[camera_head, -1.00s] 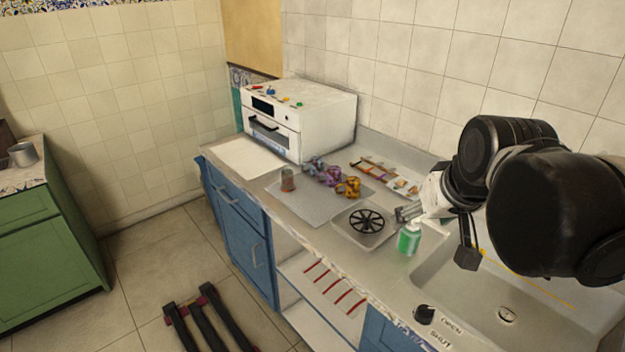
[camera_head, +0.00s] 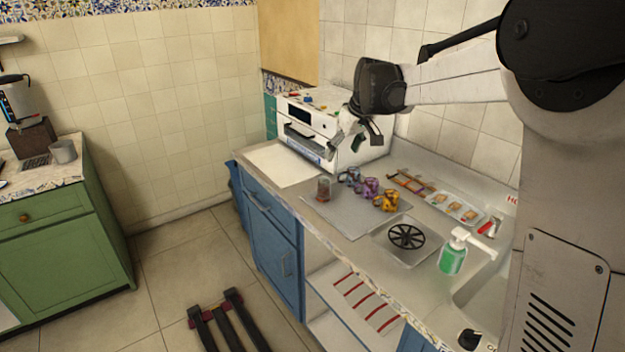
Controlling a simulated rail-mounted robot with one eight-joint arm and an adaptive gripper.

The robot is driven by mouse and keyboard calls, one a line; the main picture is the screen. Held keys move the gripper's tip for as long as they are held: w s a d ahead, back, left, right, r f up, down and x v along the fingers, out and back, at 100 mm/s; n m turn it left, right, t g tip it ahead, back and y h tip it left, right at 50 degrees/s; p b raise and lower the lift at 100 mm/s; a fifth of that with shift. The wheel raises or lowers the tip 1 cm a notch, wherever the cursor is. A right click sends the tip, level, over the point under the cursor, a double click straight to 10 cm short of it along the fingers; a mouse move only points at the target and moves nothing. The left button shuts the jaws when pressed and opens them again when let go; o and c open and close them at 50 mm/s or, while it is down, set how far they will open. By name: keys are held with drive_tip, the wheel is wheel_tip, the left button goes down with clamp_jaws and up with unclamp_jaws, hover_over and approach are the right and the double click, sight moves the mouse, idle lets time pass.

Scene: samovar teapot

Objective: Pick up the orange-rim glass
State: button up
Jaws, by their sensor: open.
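A small glass (camera_head: 323,189) stands on the light grey mat (camera_head: 345,212) near the counter's front edge; it looks reddish-orange and grey, but its rim is too small to make out clearly. My gripper (camera_head: 344,148) is open and empty. It hangs in front of the white oven, above and slightly to the right of the glass in the picture, apart from it.
Several patterned mugs (camera_head: 370,188) stand just right of the glass. The white oven (camera_head: 330,125) is behind. A drain tray with a black round grate (camera_head: 406,236), a green soap bottle (camera_head: 453,254) and a tray of food (camera_head: 458,209) are to the right.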

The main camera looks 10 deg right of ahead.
drive_tip(key=n, duration=0.2)
approach(326, 181)
drive_tip(key=shift+g+y, duration=0.3)
drive_tip(key=shift+y, duration=0.1)
drive_tip(key=x, duration=0.4)
drive_tip(key=d+x, duration=0.1)
drive_tip(key=x, duration=0.2)
drive_tip(key=shift+w+f, duration=0.15)
drive_tip(key=shift+w+a+x, duration=0.1)
drive_tip(key=shift+x, duration=1.2)
drive_tip(key=shift+w+a+x, duration=0.1)
drive_tip(key=shift+a+x, duration=0.05)
drive_tip(key=shift+x, duration=1.2)
drive_tip(key=shift+d, duration=0.1)
clamp_jaws()
